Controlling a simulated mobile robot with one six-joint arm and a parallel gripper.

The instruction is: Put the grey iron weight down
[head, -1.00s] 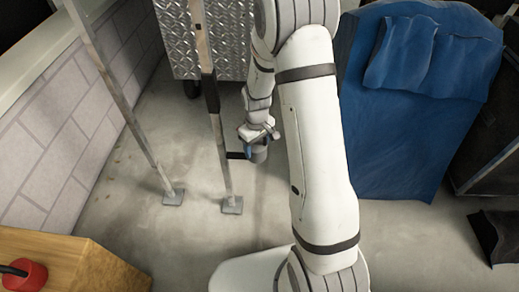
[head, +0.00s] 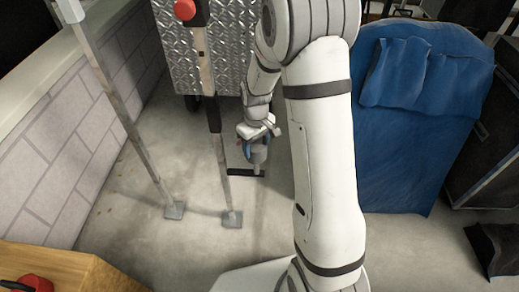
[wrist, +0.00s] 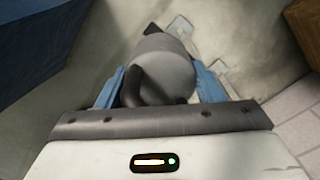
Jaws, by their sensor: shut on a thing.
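The grey iron weight (wrist: 165,68) is a rounded dark-grey body with a raised handle-like part, held between the blue fingers of my gripper (wrist: 160,88) in the wrist view. In the head view my gripper (head: 257,150) points down and the weight (head: 260,159) shows small beneath it, partly hidden by the fingers. The gripper is shut on the weight. A black bar (head: 243,172) shows just below the weight; whether they touch cannot be told.
A diamond-plate metal case (head: 222,60) is behind. A blue draped cover (head: 395,150) is right, a wooden box (head: 75,268) front left. Grey floor is clear around the feet.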

